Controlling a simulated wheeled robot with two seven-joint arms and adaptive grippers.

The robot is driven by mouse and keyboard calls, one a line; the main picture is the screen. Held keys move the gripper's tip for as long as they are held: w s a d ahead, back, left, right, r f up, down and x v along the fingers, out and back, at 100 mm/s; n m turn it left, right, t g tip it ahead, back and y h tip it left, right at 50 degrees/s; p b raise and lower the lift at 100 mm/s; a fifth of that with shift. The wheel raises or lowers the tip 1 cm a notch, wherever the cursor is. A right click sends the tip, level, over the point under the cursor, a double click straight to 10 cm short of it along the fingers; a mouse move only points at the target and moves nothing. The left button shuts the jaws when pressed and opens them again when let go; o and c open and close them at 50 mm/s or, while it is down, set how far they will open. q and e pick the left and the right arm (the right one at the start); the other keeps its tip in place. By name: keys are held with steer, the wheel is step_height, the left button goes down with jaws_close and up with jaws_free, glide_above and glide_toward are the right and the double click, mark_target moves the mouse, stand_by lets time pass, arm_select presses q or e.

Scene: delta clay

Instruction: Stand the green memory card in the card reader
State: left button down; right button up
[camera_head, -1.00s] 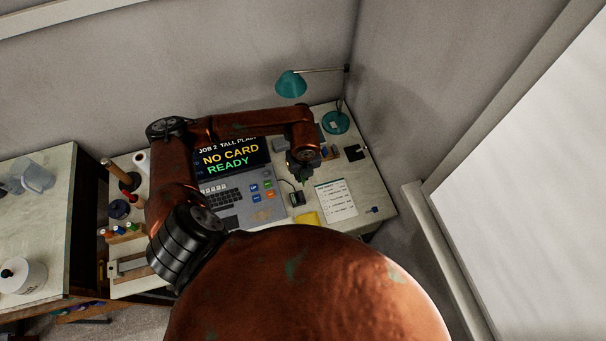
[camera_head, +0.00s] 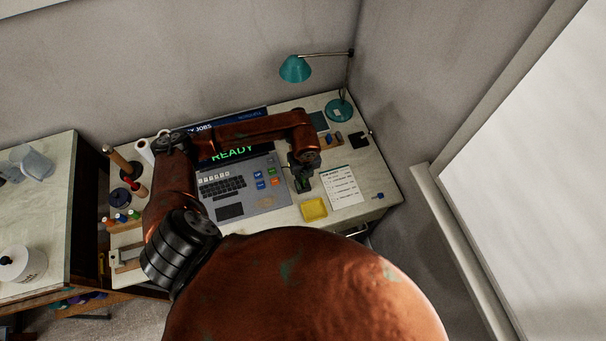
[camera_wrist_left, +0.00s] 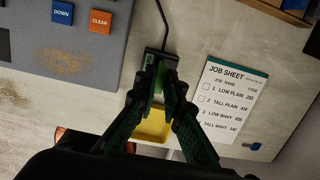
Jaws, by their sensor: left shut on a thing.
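My left gripper (camera_head: 303,178) is over the small black card reader, which it largely hides in the head view. In the left wrist view, my left gripper (camera_wrist_left: 160,98) is shut on the green memory card (camera_wrist_left: 158,84), a narrow green piece between the fingertips. The card reader (camera_wrist_left: 163,56) shows just past the fingertips, with a black cable leading from its far side. The card overlaps the reader in this view; I cannot tell whether it is inside the slot. My right gripper is not in view.
A yellow tray (camera_head: 314,210) lies close in front of the reader, with a job sheet (camera_head: 343,187) to the right. The grey console (camera_head: 240,188) is on the left. A teal lamp (camera_head: 295,69) stands at the back. Bare desk shows at far right.

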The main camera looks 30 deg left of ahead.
arm_select(q)
steer(key=shift+f, duration=0.1)
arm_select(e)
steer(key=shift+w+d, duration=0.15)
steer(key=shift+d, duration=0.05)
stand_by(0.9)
arm_select(q)
steer(key=shift+f, duration=0.25)
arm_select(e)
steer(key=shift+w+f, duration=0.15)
arm_select(q)
steer(key=shift+f, duration=0.15)
steer(key=shift+f+b, duration=0.55)
steer(key=shift+f, duration=0.05)
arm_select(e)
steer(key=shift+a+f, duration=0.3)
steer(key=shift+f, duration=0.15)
arm_select(q)
steer(key=shift+f, duration=0.1)
